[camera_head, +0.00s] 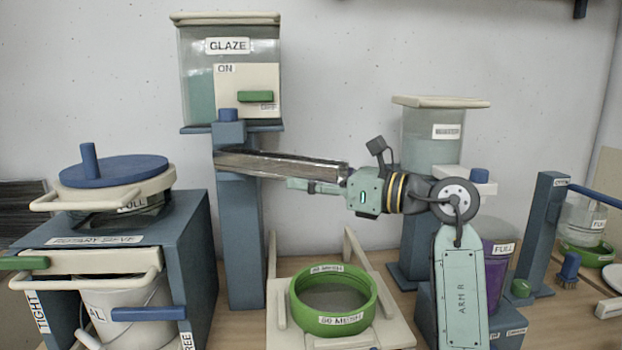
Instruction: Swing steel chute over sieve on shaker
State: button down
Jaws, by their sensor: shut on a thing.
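The steel chute (270,163) is a shiny metal trough. It reaches right and slightly down from the blue post (240,230) under the glaze tank. My gripper (312,178) is shut on the chute toward its right end. One pale green finger shows along the chute's lower side; the other finger is hidden. The sieve (334,322), a green ring marked "80 MESH" with a grey screen, sits on the cream shaker (400,333) below. The chute's right end is above and behind the sieve in this view; I cannot tell whether it lines up in depth.
The glaze tank (197,60) has a green lever (256,96) on its cream panel. A rotary sieve stand (185,235) with a white bucket (128,309) is at left. A second tank (420,140) and a purple bucket (495,275) stand at right, close to my arm.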

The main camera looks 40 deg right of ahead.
jog(key=shift+w+d, duration=0.1)
dwell(0.3)
jog(key=c, duration=0.9)
grip_release()
jog(key=v, duration=1.2)
jog(key=shift+d, duration=0.1)
